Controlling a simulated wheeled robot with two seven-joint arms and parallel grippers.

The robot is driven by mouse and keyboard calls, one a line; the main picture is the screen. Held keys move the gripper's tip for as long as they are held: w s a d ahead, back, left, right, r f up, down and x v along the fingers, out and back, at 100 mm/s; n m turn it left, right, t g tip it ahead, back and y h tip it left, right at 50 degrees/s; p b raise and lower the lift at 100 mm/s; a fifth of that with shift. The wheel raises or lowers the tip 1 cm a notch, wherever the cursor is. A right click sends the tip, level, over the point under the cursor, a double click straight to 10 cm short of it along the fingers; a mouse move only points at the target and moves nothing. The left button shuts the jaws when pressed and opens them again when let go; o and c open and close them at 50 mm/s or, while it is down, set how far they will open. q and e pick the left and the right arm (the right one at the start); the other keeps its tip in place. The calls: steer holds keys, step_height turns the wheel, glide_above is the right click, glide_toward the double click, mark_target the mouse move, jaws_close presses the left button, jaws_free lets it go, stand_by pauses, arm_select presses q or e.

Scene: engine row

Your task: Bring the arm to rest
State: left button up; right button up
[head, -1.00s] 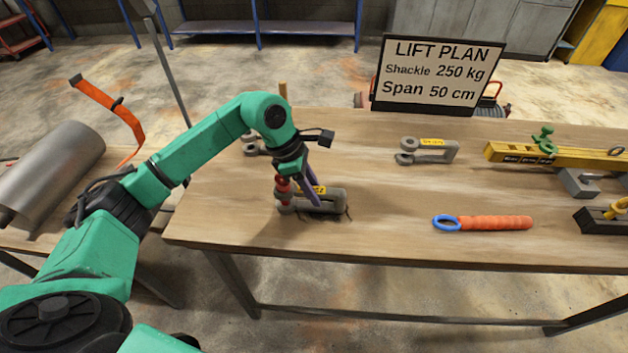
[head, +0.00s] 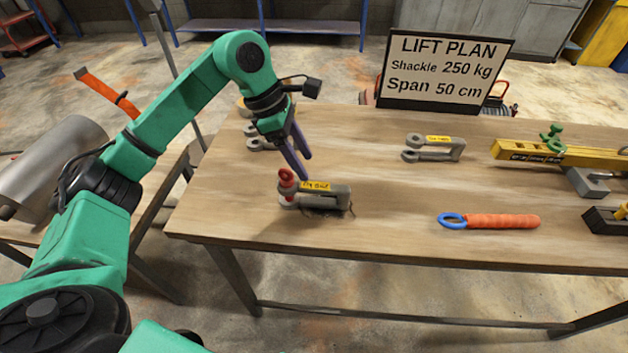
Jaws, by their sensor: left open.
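My left arm is green and comes in from the left in the head view. Its gripper (head: 304,166) has two purple-grey fingers that point down. The fingers are apart and empty, above and just behind a grey shackle (head: 325,198) with a yellow label. A red-topped pin (head: 287,178) stands at the shackle's left end. The fingers look clear of the shackle, though the exact gap is hard to tell. My right gripper is not in view.
The wooden table (head: 390,220) also holds another labelled grey shackle (head: 433,148), an orange-handled tool with a blue ring (head: 490,221) and a yellow beam (head: 565,154). A lift plan sign (head: 444,72) stands at the back. A metal cylinder (head: 55,160) lies at the left.

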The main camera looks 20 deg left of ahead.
arm_select(q)
steer(key=shift+v, duration=1.75)
